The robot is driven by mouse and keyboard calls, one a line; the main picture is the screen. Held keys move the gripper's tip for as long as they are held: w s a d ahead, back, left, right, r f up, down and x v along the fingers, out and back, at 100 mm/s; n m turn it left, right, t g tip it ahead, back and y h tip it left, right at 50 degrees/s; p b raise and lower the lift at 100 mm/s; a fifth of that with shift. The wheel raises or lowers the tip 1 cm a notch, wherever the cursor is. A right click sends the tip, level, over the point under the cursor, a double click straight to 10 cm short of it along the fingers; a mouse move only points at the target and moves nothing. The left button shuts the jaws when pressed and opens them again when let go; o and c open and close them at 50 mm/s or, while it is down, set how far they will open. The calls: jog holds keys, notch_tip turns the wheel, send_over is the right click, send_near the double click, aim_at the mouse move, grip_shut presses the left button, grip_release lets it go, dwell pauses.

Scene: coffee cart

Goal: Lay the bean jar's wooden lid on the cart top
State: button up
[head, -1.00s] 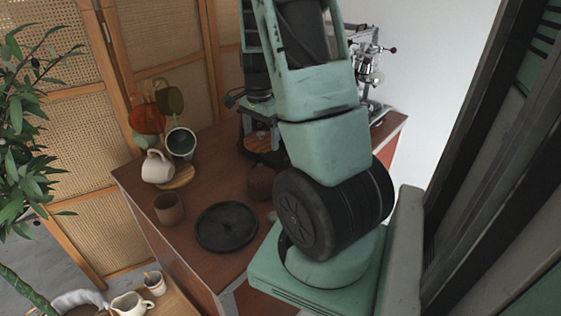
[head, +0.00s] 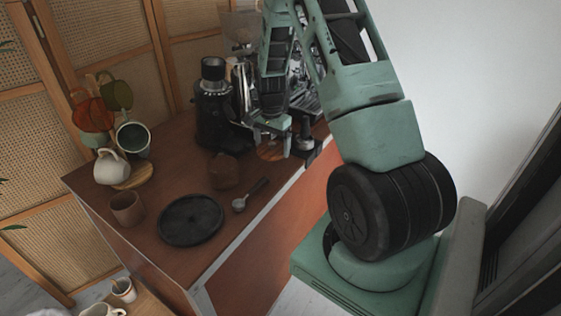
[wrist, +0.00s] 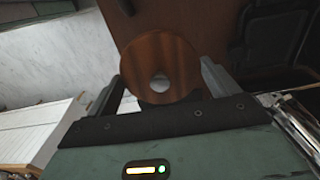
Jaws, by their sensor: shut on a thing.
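The wooden lid (head: 270,153) is a round, reddish-brown disc, held under my gripper (head: 273,128) near the cart's front edge. The brown cart top (head: 165,180) lies below; I cannot tell the exact gap under the lid. A brown, rounded vessel (head: 224,171) left of the lid may be the bean jar; its contents are unclear.
A black round tray (head: 190,220), a spoon-like tool (head: 250,195) and a brown cup (head: 127,208) stand on the left part. A black grinder (head: 213,110) stands behind, and a dark tamper-like tool (head: 305,145) is right of the lid. Bare top shows around the brown vessel.

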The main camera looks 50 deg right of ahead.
aim_at(272, 168)
jog(key=shift+f+p, duration=0.7)
jog(key=shift+f, duration=2.45)
